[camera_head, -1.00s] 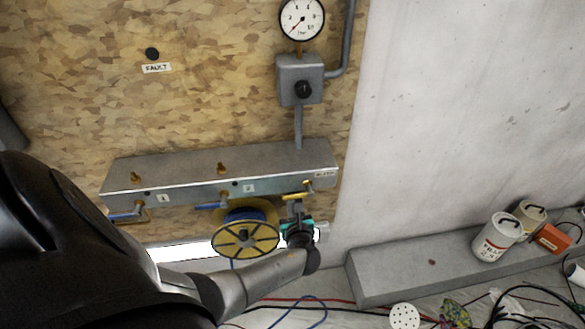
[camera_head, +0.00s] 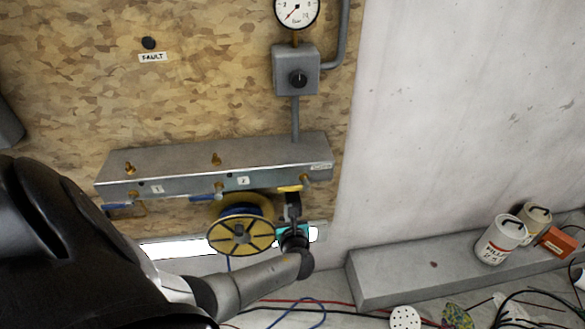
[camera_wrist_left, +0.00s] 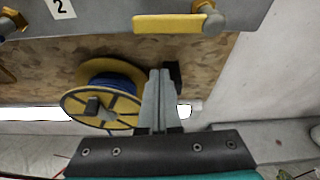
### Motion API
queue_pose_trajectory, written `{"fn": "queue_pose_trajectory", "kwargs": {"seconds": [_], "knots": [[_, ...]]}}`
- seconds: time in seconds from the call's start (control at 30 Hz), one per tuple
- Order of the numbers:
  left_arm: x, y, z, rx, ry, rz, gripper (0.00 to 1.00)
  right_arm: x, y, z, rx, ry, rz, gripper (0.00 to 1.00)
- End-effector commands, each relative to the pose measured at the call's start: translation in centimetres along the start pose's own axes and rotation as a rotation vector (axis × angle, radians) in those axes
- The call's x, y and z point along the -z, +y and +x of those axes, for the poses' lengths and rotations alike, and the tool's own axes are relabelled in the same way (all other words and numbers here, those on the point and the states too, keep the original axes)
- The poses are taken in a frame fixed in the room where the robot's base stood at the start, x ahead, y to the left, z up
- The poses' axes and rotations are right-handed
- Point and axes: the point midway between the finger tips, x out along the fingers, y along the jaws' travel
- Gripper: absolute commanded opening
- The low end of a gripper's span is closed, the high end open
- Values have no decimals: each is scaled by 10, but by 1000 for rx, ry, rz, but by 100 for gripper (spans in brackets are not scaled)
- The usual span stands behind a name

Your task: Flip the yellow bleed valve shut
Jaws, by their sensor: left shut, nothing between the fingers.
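The yellow bleed valve's lever (camera_head: 290,188) sits at the right end of the grey metal manifold (camera_head: 225,165), below its front edge. In the left wrist view the lever (camera_wrist_left: 168,24) lies level, running left from its round pivot. My left gripper (camera_head: 292,198) is just below the lever in the head view. In the left wrist view its fingers (camera_wrist_left: 160,75) are shut, empty and pointing up toward the lever, with a visible gap between. My right gripper is not in view.
Blue-handled valves (camera_head: 124,208) are on the manifold's left and middle. A yellow reel (camera_head: 243,236) with blue line hangs close left of my gripper. A gauge (camera_head: 297,12) and grey box (camera_head: 296,70) are above. A grey ledge (camera_head: 400,272) with cans stands at right.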

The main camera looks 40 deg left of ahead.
Motion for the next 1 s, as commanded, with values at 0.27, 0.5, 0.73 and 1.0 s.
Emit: {"fn": "queue_pose_trajectory", "kwargs": {"seconds": [0.27,0.5,0.73,1.0], "knots": [[-4,-3,-61,4,5,-1,0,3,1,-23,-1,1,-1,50],[-3,-3,-87,3,2,0,0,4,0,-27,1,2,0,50],[-3,-4,-91,2,1,-1,0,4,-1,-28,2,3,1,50],[-3,-4,-91,2,2,-1,0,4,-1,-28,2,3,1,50]]}}
